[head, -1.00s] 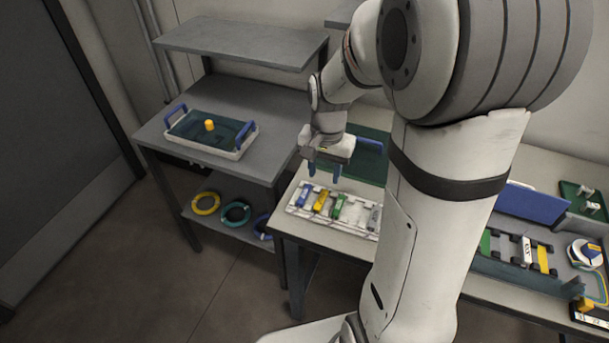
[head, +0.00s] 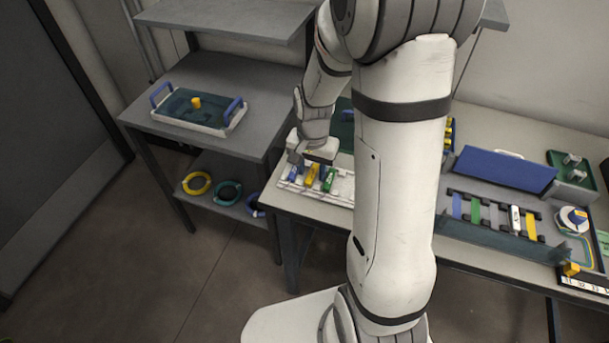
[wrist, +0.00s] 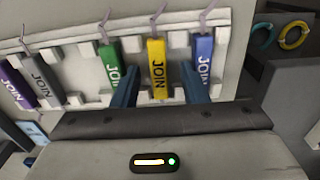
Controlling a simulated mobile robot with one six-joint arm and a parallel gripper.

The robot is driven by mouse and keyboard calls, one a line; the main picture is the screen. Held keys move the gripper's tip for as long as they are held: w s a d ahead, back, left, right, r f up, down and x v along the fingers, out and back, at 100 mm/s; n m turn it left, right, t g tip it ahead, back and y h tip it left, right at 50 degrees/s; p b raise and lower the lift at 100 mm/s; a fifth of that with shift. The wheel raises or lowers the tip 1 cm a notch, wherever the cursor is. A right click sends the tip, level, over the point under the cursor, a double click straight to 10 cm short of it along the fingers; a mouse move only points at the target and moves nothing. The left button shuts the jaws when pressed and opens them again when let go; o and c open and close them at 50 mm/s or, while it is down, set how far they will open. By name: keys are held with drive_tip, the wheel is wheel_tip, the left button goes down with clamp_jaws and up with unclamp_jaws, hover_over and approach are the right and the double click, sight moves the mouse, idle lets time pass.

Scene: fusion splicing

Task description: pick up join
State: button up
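Several coloured pieces marked JOIN stand in a white rack (head: 341,190) on the bench. In the wrist view they are purple (wrist: 18,84), grey (wrist: 46,78), green (wrist: 110,66), yellow (wrist: 157,68) and blue (wrist: 203,66). Each has a thin tie at its far end. My gripper (wrist: 160,88) is open, with one blue finger on each side of the yellow JOIN piece and gaps visible. The left finger is close to the green piece, the right finger close to the blue one. In the head view my gripper hangs low over the rack; its fingertips are hard to make out.
A white tray (head: 222,130) with blue handles and a yellow block (head: 196,102) sits on the left shelf unit. Coloured rings (head: 197,183) lie below it. On the right are a holder with coloured strips (head: 494,218) and a blue panel (head: 505,171).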

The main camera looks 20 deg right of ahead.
clamp_jaws()
idle(0.3)
